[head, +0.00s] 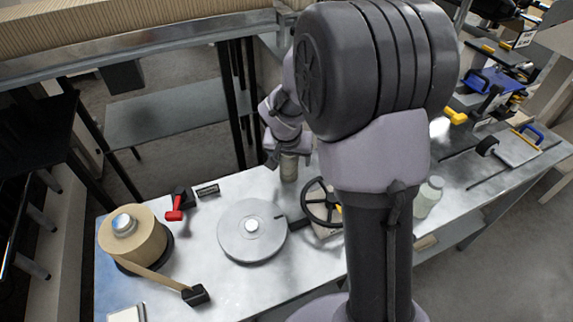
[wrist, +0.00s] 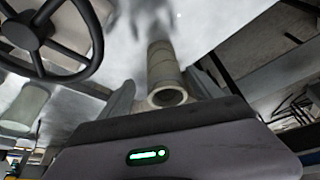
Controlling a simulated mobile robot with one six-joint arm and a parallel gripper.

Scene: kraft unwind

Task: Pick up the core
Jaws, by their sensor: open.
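The core (head: 289,168) is a short tan-grey hollow tube. It stands upright on the table near its back edge in the head view. In the wrist view the core (wrist: 162,65) shows its open end towards me, between the two fingers. My gripper (head: 286,152) is open and points down over the core's top, with one finger on each side. In the wrist view my gripper (wrist: 160,93) shows a finger left and right of the tube. I cannot tell whether either finger touches it.
A black handwheel (head: 322,202) stands close to the right of the core. A grey disc (head: 252,231) lies in front. A kraft paper roll (head: 136,240) and a red-handled tool (head: 174,208) are at left. A pale bottle (head: 428,197) stands right, partly behind my arm.

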